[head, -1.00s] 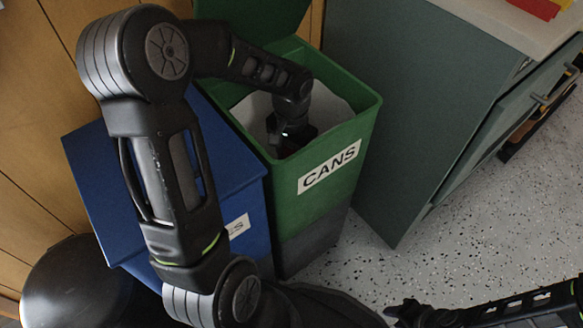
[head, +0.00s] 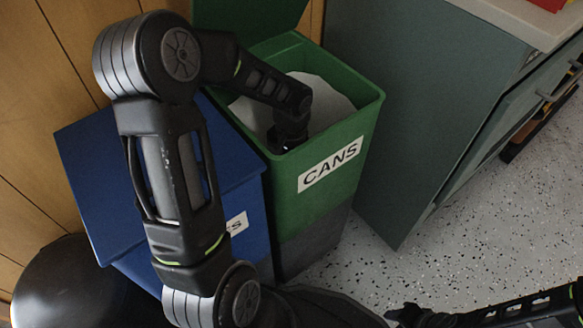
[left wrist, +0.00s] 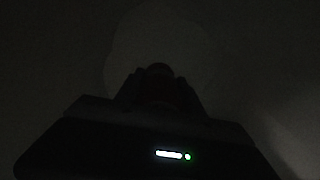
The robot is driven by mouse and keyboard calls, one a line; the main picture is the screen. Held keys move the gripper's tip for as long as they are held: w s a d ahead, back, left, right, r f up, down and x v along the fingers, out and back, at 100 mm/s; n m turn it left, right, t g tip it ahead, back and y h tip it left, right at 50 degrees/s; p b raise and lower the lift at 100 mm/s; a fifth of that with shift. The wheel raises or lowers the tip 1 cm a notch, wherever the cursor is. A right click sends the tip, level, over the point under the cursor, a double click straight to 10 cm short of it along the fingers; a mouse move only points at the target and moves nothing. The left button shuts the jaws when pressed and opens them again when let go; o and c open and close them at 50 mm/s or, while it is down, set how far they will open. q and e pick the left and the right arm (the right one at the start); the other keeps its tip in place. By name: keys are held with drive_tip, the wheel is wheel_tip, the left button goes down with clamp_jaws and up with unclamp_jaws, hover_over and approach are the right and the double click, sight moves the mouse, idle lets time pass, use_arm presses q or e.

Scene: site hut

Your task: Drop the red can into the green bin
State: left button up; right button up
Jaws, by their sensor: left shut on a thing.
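The green bin (head: 345,128) stands with its lid up, labelled CANS, with a pale liner inside. My left arm reaches over its rim, and my left gripper is down inside, hidden by the wrist and front wall in the head view. In the very dark left wrist view, my left gripper (left wrist: 160,82) is shut on a dim, faintly reddish thing, which I take for the red can (left wrist: 160,92). A pale round patch lies beyond it. My right gripper (head: 400,314) is low at the right, away from the bin; its jaws are unclear.
A closed blue bin (head: 95,185) stands left of the green one, close beside it. A grey-green cabinet (head: 410,100) with a partly open drawer (head: 535,100) is on the right. A dark round object (head: 60,285) is at lower left. Speckled floor (head: 480,230) is clear at right.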

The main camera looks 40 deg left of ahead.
use_arm(q)
drive_tip(key=o, duration=1.3)
drive_tip(key=shift+r+p, duration=0.4)
drive_tip(key=shift+r, duration=0.15)
wheel_tip(320, 180, up, 12)
drive_tip(key=p, duration=0.4)
drive_tip(key=shift+r, duration=0.1)
